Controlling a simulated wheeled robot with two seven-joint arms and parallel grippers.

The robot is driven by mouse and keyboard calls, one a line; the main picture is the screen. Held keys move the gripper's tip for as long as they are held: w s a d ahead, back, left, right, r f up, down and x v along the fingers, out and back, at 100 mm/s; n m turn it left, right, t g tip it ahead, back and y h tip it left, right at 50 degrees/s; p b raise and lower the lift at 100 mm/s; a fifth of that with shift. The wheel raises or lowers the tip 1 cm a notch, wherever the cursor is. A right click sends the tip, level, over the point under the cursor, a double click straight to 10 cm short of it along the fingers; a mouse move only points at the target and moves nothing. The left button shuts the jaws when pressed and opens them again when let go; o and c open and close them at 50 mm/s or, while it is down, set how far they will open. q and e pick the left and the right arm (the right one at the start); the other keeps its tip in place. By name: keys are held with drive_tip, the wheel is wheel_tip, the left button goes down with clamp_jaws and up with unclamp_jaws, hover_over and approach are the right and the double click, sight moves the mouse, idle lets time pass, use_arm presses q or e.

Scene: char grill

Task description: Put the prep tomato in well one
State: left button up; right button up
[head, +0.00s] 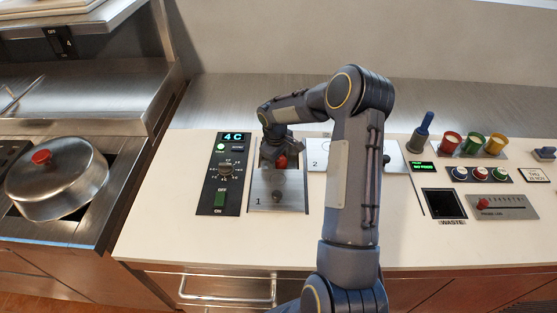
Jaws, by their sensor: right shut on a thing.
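The red tomato (282,161) is held by my right gripper (275,157), which is shut on it, and the gripper hides part of it. Gripper and tomato show over the upper part of the steel panel marked 1 (296,201), the place of well one. A darker round spot or knob shows on that panel below the tomato; I cannot tell which, nor whether the panel is a lid or the open well. I cannot tell how high the tomato is above it. My left gripper is not in view.
A control panel (209,190) with a 4C display stands left of well one. A panel marked 2 (316,160) is to the right, partly behind my arm. Coloured cups (473,144) and a waste opening (446,204) are farther right. A lidded pot (60,180) sits far left.

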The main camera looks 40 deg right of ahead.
drive_tip(key=o, duration=1)
drive_tip(key=shift+r, duration=0.45)
drive_tip(key=s+a+r+t, duration=0.1)
drive_tip(key=s+a+r, duration=0.2)
drive_tip(key=r, duration=0.5)
drive_tip(key=s+a+r, duration=0.2)
drive_tip(key=a+r, duration=0.1)
drive_tip(key=r, duration=0.6)
drive_tip(key=s+a+m+t+y, duration=0.1)
drive_tip(key=s+a, duration=0.4)
drive_tip(key=s, duration=0.2)
drive_tip(key=s+a+m+t+y, duration=0.1)
drive_tip(key=s+a+m+y, duration=0.1)
drive_tip(key=s+a, duration=0.3)
drive_tip(key=s+a+m+t+y+b, duration=0.1)
drive_tip(key=s+a, duration=0.4)
drive_tip(key=s, duration=0.5)
drive_tip(key=shift+s+a+r+m+t+y, duration=0.1)
drive_tip(key=shift+a+r+m+t+y, duration=0.25)
drive_tip(key=shift+t+y, duration=0.2)
